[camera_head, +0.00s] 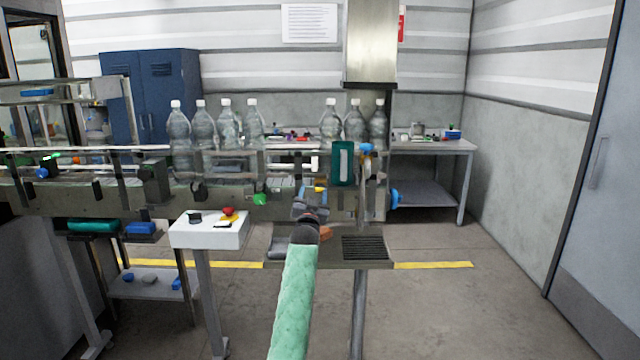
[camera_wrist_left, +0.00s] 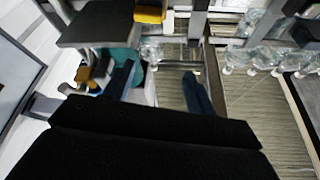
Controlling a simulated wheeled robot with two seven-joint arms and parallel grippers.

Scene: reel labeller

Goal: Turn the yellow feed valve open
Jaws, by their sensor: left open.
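A small yellow part (camera_head: 320,189), likely the feed valve's handle, shows on the front of the machine just above my left gripper (camera_head: 310,204). The gripper, at the end of my green-sleeved arm, partly covers that area. In the left wrist view the two dark fingers of my left gripper (camera_wrist_left: 158,88) stand apart with nothing held between them. A yellow block (camera_wrist_left: 150,13) is at the top edge there and a yellow-orange piece (camera_wrist_left: 83,74) lies left of the fingers. I cannot tell which of them is the valve. My right gripper is out of view.
Clear bottles (camera_head: 228,125) stand in a row on the conveyor (camera_head: 110,200). A white control box (camera_head: 208,230) with a red button is left of my arm. A dark grated tray (camera_head: 366,248) is right of it. Blue knobs (camera_head: 394,198) stick out at the machine's right end. Floor is free at right.

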